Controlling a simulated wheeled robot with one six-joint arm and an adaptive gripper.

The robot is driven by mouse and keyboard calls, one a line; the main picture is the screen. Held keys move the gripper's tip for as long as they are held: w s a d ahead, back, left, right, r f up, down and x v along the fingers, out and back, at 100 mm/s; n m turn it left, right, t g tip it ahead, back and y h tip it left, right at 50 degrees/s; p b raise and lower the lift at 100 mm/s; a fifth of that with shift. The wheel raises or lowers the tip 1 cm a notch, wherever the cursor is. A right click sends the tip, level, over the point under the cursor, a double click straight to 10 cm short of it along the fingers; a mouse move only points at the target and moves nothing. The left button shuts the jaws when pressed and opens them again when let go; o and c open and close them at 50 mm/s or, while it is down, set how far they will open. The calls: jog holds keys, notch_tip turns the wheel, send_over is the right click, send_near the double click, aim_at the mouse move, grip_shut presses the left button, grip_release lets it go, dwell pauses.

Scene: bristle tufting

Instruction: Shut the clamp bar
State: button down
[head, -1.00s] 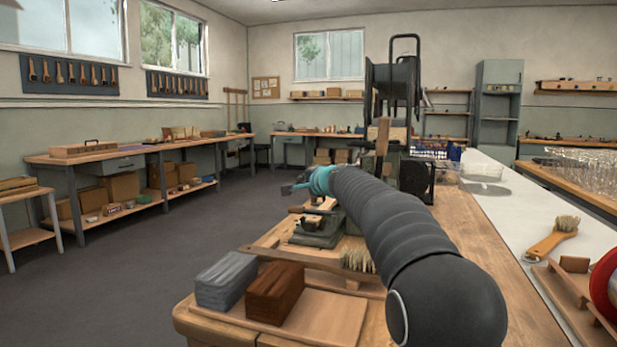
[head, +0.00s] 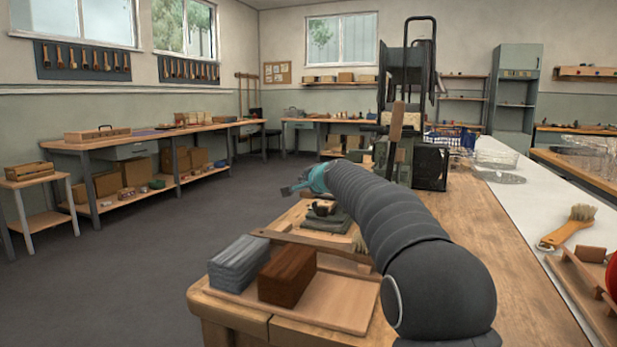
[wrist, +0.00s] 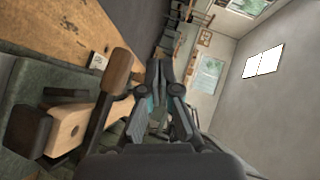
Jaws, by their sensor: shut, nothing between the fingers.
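The clamp (head: 328,220) is a dark green fixture on the wooden bench, partly hidden behind my arm in the head view. In the wrist view, a dark bar with a brown wooden handle (wrist: 118,72) rises at a slant beside a pale wooden brush block (wrist: 75,126) with a dark hole. I take this to be the clamp bar; its exact angle is hard to judge. My gripper (wrist: 160,76) is shut and empty, just right of the handle in the wrist view, with a small gap seeming to separate them. In the head view my gripper (head: 292,188) is at the clamp's far left.
A grey block (head: 238,262) and a dark brown block (head: 287,276) sit on a wooden board at the bench's near end. A tall machine (head: 408,130) with a wooden-handled lever stands behind the clamp. Open floor lies left of the bench.

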jog(key=shift+w+a+f+b, duration=0.1)
jog(key=shift+f+b, duration=0.1)
jog(key=shift+f, duration=0.2)
jog(key=shift+a+f+b, duration=0.1)
jog(key=shift+f+b, duration=0.05)
jog(key=shift+f, duration=0.2)
jog(key=s+a+r+p, duration=0.2)
jog(key=s+r+p, duration=0.2)
jog(key=r, duration=0.7)
jog(key=shift+s+a+p, duration=0.35)
jog(key=shift+s+a, duration=0.05)
jog(key=shift+s, duration=0.85)
